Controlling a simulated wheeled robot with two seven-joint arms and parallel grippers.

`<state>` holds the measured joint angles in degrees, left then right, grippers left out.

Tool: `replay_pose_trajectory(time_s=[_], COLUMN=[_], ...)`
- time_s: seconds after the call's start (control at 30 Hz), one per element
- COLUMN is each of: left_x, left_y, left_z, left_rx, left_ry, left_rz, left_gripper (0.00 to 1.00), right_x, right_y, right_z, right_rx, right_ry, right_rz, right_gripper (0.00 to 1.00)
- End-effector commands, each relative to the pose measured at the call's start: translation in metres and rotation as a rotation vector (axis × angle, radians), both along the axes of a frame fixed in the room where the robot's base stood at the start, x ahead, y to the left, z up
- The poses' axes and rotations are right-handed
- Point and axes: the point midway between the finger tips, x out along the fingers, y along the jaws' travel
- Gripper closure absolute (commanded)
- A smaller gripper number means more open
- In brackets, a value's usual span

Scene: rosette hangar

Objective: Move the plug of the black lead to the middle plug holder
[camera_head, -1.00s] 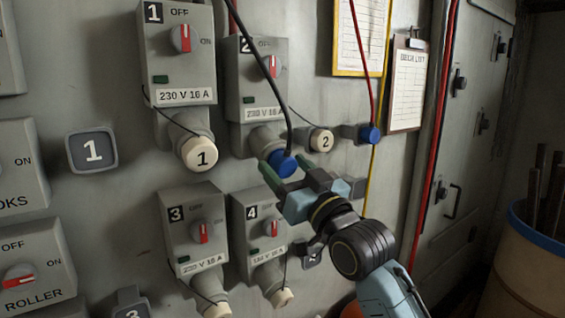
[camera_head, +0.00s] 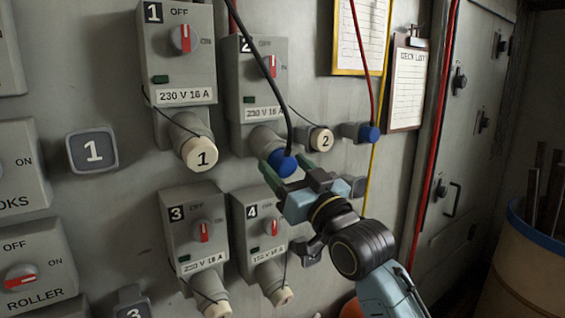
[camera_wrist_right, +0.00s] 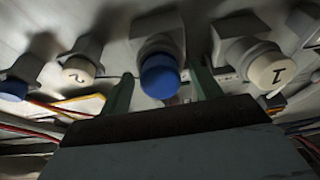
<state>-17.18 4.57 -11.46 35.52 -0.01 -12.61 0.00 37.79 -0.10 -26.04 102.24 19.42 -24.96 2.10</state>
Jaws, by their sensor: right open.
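The black lead (camera_head: 273,78) hangs from above and ends in a blue plug (camera_head: 284,163) at the outlet of switch box 2 (camera_head: 262,90). The plug also shows in the right wrist view (camera_wrist_right: 160,77), seated in a grey socket. My right gripper (camera_head: 288,171) is open, its green fingers on either side of the plug; the wrist view shows gaps beside the plug. A grey holder (camera_head: 350,132) at the right carries the blue plug of the red lead (camera_head: 370,133). I cannot tell which holder is the middle one. My left gripper is not in view.
Cream cap 2 (camera_head: 321,140) sits between the two blue plugs. Cream cap 1 (camera_head: 200,153) closes the outlet of box 1. Boxes 3 (camera_head: 195,228) and 4 (camera_head: 260,235) are below. A clipboard (camera_head: 408,85) hangs at upper right, and a bin (camera_head: 527,262) stands at lower right.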

Motion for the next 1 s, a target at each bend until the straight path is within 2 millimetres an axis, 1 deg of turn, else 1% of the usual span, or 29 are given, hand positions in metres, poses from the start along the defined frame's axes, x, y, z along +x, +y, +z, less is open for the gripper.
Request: replay_pose_trajectory(time_s=[0.27, 0.5, 0.9, 0.97, 1.0], left_x=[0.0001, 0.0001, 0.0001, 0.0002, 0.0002], left_y=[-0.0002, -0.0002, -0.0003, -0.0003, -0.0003], left_z=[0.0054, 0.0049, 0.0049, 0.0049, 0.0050], left_rx=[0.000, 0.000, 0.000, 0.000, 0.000], left_ry=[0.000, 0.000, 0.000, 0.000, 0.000], left_rz=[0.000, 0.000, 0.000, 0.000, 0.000], left_gripper=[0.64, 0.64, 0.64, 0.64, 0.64], right_x=[-0.0002, -0.0001, -0.0001, -0.0002, -0.0003], right_y=[0.0003, 0.0002, 0.0001, 0.0001, 0.0000], right_z=[0.0005, -0.0002, 0.0001, 0.0002, 0.0006], right_rx=[-0.001, 0.000, 0.000, 0.000, 0.001], right_ry=[0.001, 0.000, 0.000, 0.000, -0.001], right_rz=[0.000, 0.000, 0.000, 0.000, 0.000], right_gripper=[0.36, 0.36, 0.89, 0.95, 0.96])
